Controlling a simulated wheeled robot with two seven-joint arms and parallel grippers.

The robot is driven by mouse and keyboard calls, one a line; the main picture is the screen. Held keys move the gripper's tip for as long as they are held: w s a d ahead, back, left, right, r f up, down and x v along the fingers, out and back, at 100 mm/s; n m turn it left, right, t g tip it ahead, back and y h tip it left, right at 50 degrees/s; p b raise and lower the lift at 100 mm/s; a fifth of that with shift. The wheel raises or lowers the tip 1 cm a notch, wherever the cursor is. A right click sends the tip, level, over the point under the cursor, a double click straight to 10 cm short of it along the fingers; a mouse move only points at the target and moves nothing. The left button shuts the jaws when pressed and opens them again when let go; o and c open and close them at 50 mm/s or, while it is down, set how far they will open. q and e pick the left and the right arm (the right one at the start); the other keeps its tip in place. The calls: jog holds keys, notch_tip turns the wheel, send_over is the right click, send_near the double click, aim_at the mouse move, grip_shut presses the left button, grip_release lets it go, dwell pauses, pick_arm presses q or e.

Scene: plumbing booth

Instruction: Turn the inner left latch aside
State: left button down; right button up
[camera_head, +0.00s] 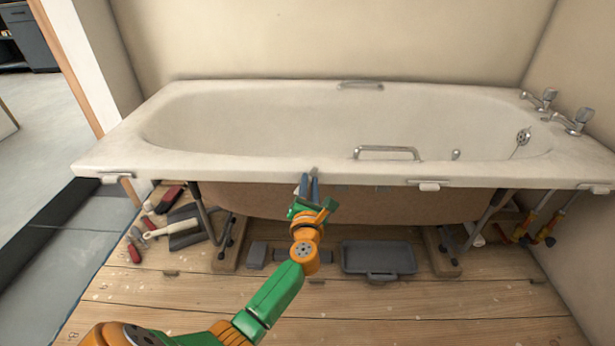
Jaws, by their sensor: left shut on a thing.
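The white bathtub (250,171) has small latches under its front rim. My left gripper (309,184) is at the underside of that rim, left of the tub's middle, with its fingers pointing up. It is shut on the inner left latch, which the fingers almost wholly hide, so I cannot tell its angle. The outer left latch (116,178), the inner right latch (428,186) and the outer right latch (594,188) show as pale tabs along the rim. My right gripper is not in view.
A grey tray (378,260) lies on the plank floor (430,300) below the tub. Hand tools (165,220) lie at the left, and orange-handled tools (535,222) lean at the right. Tub legs (230,240) stand underneath. The front floor is mostly clear.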

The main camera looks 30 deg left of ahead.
pick_arm(q)
jog(key=m, duration=0.1)
jog(key=m+p, duration=0.1)
jog(key=m, duration=0.1)
jog(key=shift+w+d+f+m+p, duration=0.1)
jog(key=shift+d+f+m+p, duration=0.05)
jog(key=shift+d+m+p, duration=0.15)
jog(key=m+p, duration=0.1)
jog(key=m, duration=0.3)
jog(key=f+m+p, duration=0.1)
jog(key=m, duration=0.2)
jog(key=shift+w+d+f+m, duration=0.1)
jog(key=shift+d+f+m, duration=0.1)
jog(key=shift+m, duration=0.2)
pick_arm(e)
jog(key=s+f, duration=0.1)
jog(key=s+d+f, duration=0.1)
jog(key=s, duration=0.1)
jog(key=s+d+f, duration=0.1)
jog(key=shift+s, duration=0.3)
pick_arm(q)
jog(key=shift+m, duration=0.3)
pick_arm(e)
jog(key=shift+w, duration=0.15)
pick_arm(q)
jog(key=c, duration=0.8)
grip_release()
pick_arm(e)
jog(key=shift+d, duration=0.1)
